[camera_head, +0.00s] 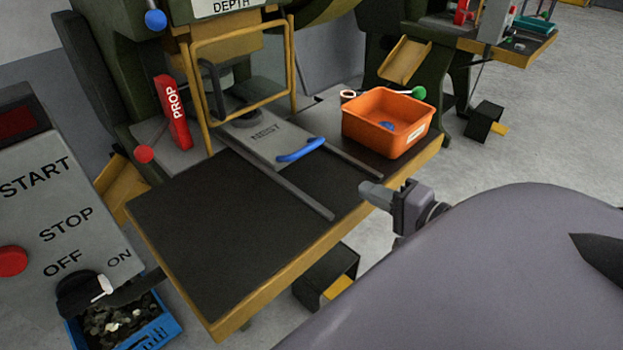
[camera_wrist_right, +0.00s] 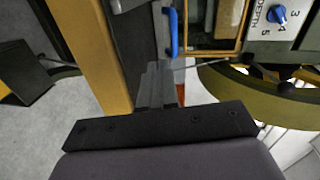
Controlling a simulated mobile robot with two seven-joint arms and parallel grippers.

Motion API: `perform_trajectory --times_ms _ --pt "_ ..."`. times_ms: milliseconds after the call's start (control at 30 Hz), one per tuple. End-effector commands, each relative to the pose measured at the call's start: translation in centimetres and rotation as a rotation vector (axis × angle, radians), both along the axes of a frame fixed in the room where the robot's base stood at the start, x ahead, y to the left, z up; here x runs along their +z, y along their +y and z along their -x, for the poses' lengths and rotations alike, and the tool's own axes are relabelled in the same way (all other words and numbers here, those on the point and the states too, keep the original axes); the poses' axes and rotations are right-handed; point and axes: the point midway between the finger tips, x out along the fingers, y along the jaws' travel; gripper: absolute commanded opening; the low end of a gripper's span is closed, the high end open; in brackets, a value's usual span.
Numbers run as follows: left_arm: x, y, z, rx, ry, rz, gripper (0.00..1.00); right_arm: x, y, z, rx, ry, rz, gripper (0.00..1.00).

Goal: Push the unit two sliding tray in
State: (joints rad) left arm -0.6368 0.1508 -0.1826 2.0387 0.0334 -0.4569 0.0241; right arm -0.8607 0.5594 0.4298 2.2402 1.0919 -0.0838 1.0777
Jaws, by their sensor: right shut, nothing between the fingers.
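The sliding tray (camera_head: 250,128) is a grey plate marked NEST, lying between two dark rails on the black table top. Its blue handle (camera_head: 301,149) is on the front edge, toward me, and also shows in the right wrist view (camera_wrist_right: 173,32). The tray's rear end lies at the yellow guard frame (camera_head: 205,95) of the green press. My right gripper (camera_head: 372,188) is shut and empty over the table's front edge, to the right of and nearer than the handle, apart from it. My left gripper is not in view.
An orange bin (camera_head: 365,128) stands on the table right of the rails. A red PROP block (camera_head: 172,112) stands left of the guard. A START/STOP panel (camera_head: 85,205) is at the left, above a blue crate (camera_head: 165,328). The table's front left is bare.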

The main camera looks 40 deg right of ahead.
Motion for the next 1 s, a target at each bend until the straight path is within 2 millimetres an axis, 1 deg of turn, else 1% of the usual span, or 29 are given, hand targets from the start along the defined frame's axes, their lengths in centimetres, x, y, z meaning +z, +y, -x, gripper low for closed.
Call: perform_trajectory --times_ms 33,67,200,367,667,1000 --pt "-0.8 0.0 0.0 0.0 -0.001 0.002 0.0 -0.1 -0.2 -0.1 -0.002 -0.011 -0.034 0.0" --pt "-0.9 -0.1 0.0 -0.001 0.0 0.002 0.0 0.1 -0.2 -0.2 -0.005 -0.015 -0.052 0.0" --pt "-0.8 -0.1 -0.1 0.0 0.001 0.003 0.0 0.6 -0.4 -0.4 -0.009 -0.024 -0.088 0.0" --pt "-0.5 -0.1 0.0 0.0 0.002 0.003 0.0 0.6 -0.4 -1.3 -0.011 -0.026 -0.087 0.0" --pt "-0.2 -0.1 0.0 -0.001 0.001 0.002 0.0 0.2 -0.1 -4.1 -0.011 -0.026 -0.086 0.0" --pt "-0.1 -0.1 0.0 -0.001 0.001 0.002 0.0 -0.3 0.3 -8.0 -0.01 -0.026 -0.086 0.0"
